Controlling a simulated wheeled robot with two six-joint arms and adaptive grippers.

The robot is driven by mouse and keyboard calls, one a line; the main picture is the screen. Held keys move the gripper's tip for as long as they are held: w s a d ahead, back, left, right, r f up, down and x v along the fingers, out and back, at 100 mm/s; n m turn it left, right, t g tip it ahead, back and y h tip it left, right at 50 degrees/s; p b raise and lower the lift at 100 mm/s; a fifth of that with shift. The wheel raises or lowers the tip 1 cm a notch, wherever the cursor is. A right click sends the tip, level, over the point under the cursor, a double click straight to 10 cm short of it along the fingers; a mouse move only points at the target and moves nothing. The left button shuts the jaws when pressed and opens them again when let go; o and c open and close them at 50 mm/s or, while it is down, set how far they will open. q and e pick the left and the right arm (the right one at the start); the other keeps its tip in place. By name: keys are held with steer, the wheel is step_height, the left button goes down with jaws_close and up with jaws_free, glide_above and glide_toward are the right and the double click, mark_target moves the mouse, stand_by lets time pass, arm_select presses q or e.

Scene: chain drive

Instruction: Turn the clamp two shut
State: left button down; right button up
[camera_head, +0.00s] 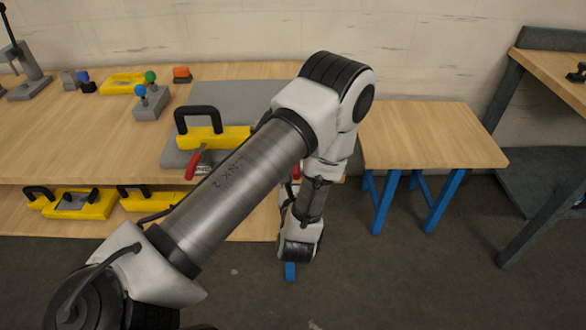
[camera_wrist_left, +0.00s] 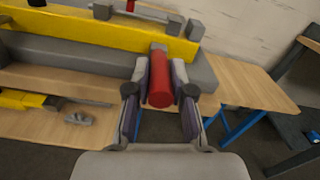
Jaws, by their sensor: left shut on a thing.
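My left gripper (camera_wrist_left: 159,74) is shut on a red clamp handle (camera_wrist_left: 160,90), with one finger on each side in the left wrist view. The handle's rounded end points toward the wrist camera, in front of the grey base. A yellow fixture (camera_wrist_left: 100,32) lies behind it; it also shows in the head view (camera_head: 225,136), with a black carry handle. Another red clamp handle (camera_head: 192,166) stands at its left front in the head view, apart from my gripper. My left arm hides much of the fixture's right end and most of the gripper there. My right gripper is out of view.
A grey block with blue and green knobs (camera_head: 150,104) stands on the wooden bench (camera_head: 60,140). More yellow fixtures (camera_head: 80,203) lie on the lower shelf. A small wooden table (camera_head: 430,135) on blue legs is clear at the right.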

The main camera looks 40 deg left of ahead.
arm_select(q)
steer(key=shift+r, duration=0.15)
steer(key=c, duration=1)
jaws_free()
steer(key=shift+a, duration=0.15)
steer(key=v, duration=0.7)
steer(key=shift+s, duration=0.15)
